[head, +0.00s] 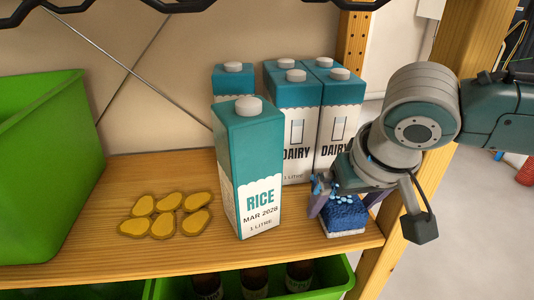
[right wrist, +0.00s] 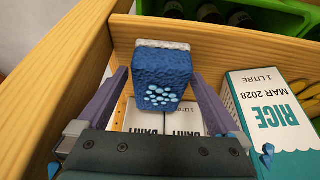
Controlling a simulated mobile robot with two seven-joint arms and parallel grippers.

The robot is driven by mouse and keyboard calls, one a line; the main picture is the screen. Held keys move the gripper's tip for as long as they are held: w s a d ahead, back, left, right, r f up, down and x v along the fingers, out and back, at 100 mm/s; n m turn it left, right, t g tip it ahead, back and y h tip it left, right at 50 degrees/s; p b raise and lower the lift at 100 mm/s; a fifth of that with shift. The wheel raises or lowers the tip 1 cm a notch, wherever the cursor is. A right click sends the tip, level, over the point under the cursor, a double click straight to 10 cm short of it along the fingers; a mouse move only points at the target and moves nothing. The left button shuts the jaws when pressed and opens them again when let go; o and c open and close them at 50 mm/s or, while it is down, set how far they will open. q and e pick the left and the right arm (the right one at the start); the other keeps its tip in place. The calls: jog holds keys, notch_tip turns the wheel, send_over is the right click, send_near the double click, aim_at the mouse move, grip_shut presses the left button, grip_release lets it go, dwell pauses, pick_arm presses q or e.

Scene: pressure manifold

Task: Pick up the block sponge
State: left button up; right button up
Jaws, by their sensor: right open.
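The block sponge (head: 345,216) is blue with a pale white layer at its bottom and light-blue spots. It rests on the wooden shelf at the right front, beside the rice carton. It also shows in the right wrist view (right wrist: 162,68), between the two fingers. My right gripper (head: 346,203) is open around it, one purple finger on each side. In the right wrist view (right wrist: 161,84) a gap shows at the left finger; I cannot tell whether the right finger touches the sponge. The left gripper is not in view.
The rice carton (head: 250,165) stands close left of the sponge. Several dairy cartons (head: 296,130) stand behind. Yellow flat pieces (head: 164,226) lie further left, near a green bin (head: 45,170). A wooden post (head: 405,200) stands right. A green crate (head: 335,275) with bottles sits below.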

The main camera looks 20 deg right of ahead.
jog(key=shift+r, duration=0.1)
jog(key=c, duration=1.3)
